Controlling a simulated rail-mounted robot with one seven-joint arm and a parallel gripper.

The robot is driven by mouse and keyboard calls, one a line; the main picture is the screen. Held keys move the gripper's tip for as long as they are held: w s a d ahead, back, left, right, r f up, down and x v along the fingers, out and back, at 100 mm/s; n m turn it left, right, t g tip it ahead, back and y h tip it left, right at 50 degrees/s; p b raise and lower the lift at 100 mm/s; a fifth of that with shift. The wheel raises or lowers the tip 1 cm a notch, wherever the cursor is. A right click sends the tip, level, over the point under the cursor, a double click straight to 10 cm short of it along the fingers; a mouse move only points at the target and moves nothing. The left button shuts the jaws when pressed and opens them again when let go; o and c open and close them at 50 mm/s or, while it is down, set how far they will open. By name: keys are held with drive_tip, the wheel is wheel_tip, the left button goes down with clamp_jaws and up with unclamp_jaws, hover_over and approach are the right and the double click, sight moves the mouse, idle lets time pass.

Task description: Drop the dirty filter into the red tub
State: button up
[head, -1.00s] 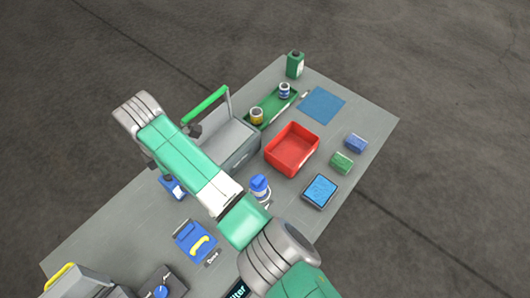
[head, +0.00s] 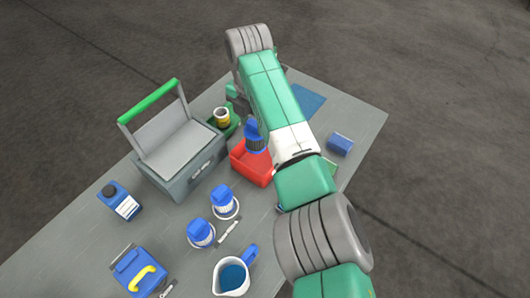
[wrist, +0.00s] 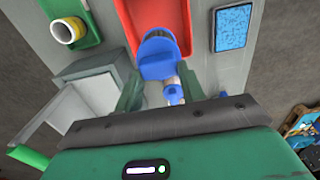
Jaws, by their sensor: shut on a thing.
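The red tub (head: 250,165) stands on the grey table in the head view, partly hidden by my arm. In the wrist view the tub (wrist: 172,15) lies at the top. My gripper (wrist: 158,82) is shut on the dirty filter, a blue-capped piece with a darker ribbed body (wrist: 157,52). In the head view the filter (head: 255,136) overlaps the tub's far part and appears held above it. My fingers are mostly hidden there by my arm.
Two white, blue-capped filters (head: 224,201) (head: 201,233) stand on the table. A grey toolbox (head: 182,165) with a raised green handle stands left of the tub. A blue sponge (head: 340,145) lies to the right.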

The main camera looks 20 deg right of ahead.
sight(254, 146)
wheel_tip(254, 146, down, 9)
drive_tip(key=b, duration=0.2)
drive_tip(key=shift+r+b, duration=0.15)
drive_tip(key=shift+b, duration=0.25)
drive_tip(key=shift+f, duration=0.55)
drive_tip(key=o, duration=1.3)
wheel_tip(254, 146, up, 13)
drive_tip(key=p, duration=0.4)
drive_tip(key=shift+r+p, duration=0.1)
drive_tip(key=shift+p, duration=0.3)
